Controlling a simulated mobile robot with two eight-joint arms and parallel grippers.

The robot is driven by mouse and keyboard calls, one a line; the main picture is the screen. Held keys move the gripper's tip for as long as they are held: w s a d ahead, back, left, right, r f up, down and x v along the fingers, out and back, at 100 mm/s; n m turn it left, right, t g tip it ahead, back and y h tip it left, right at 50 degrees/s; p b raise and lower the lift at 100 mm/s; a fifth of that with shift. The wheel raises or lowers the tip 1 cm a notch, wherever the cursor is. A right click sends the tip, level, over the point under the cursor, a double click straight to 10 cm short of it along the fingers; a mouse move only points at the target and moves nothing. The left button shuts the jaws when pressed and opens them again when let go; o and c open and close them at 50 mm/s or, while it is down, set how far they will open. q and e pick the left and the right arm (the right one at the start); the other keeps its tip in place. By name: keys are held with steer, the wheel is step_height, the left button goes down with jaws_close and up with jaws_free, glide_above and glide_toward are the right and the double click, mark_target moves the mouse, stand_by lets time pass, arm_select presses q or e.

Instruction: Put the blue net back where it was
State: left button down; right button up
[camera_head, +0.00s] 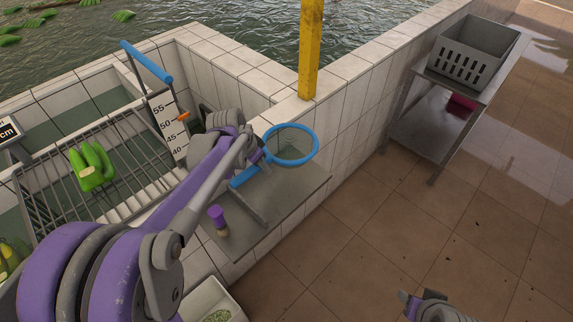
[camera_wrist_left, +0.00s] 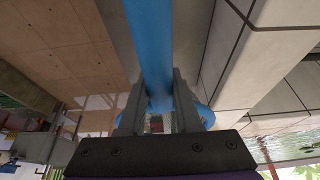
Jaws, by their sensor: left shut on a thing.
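The blue net (camera_head: 290,163) has a round blue hoop and a short blue handle. In the head view it is over a grey metal shelf (camera_head: 301,189) beside the tiled wall. My left gripper (camera_head: 259,158) is shut on the handle, close to the hoop. The left wrist view shows the blue handle (camera_wrist_left: 150,45) between the two grey fingers (camera_wrist_left: 156,112). I cannot tell whether the net touches the shelf. My right gripper (camera_head: 412,300) is at the bottom right over the floor, partly in view, its fingers unclear.
A purple-topped object (camera_head: 217,218) stands on the grey shelf. A wire rack (camera_head: 120,165) with green vegetables (camera_head: 92,168) and a measuring board (camera_head: 168,125) are at the left. A yellow post (camera_head: 311,50) rises behind the net. A grey crate (camera_head: 470,50) sits on a stand. The brown floor is clear.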

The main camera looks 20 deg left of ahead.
arm_select(q)
steer(key=shift+w+a+f, duration=0.1)
steer(key=shift+w+f, duration=0.05)
steer(key=shift+f, duration=0.15)
steer(key=f, duration=0.5)
steer(key=shift+s, duration=0.2)
steer(key=shift+f+b, duration=0.4)
steer(key=shift+f, duration=1.75)
steer(key=shift+w+f, duration=0.1)
steer(key=shift+f, duration=0.1)
steer(key=c, duration=0.6)
jaws_free()
steer(key=shift+r, duration=0.2)
